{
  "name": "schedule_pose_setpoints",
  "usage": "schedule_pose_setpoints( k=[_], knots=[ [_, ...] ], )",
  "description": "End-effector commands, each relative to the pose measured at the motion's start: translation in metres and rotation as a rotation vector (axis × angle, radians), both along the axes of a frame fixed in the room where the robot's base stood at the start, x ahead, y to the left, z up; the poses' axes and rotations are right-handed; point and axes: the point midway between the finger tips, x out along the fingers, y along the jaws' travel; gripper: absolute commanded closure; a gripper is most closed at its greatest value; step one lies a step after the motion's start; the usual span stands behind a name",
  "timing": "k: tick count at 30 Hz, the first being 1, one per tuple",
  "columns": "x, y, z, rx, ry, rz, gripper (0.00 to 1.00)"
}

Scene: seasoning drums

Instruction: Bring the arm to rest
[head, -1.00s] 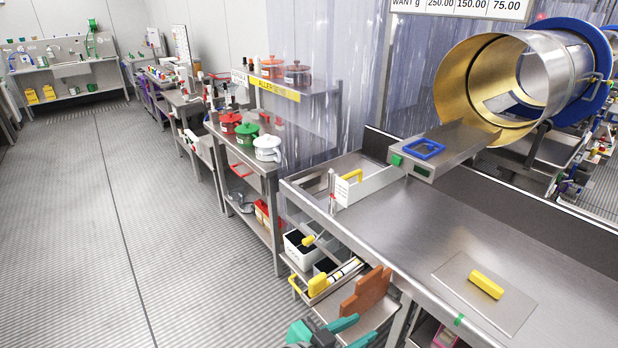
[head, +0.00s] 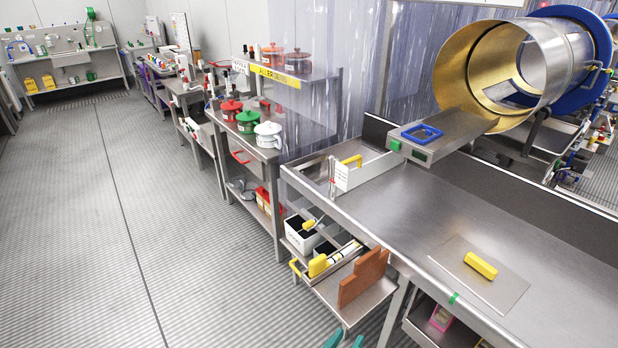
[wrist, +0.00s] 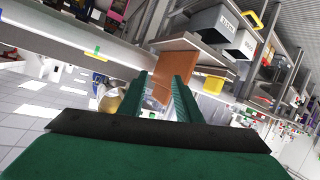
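My gripper (head: 346,341) shows only as two teal fingertips at the bottom edge of the head view, below the brown stepped block (head: 363,278). In the wrist view my gripper (wrist: 160,85) has its two green fingers apart, and I see nothing held between them. The brown block (wrist: 178,64) appears beyond the fingertips there, apart from them as far as I can tell. The rest of my arm is outside the head view.
A steel table (head: 400,215) with a yellow-handled plate (head: 498,292) stands at right, below a large drum (head: 470,70). A side bench carries red, green and white pots (head: 268,142). The left floor (head: 65,220) is clear.

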Motion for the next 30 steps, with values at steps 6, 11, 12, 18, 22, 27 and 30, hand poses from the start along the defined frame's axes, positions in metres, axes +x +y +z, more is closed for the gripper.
schedule_pose_setpoints(
  k=[6,11,12,18,22,27,30],
  knots=[
    [-0.038,0.021,-0.046,-0.025,0.044,0.202,0.69],
    [-0.072,0.040,-0.069,-0.011,0.048,0.329,0.69],
    [-0.082,0.044,-0.073,-0.003,0.046,0.356,0.69],
    [-0.134,0.065,-0.086,0.044,0.019,0.465,0.69],
    [-0.169,0.076,-0.084,0.082,-0.014,0.507,0.69],
    [-0.215,0.086,-0.071,0.135,-0.072,0.526,0.69],
    [-0.238,0.087,-0.061,0.159,-0.107,0.520,0.69]
  ],
)
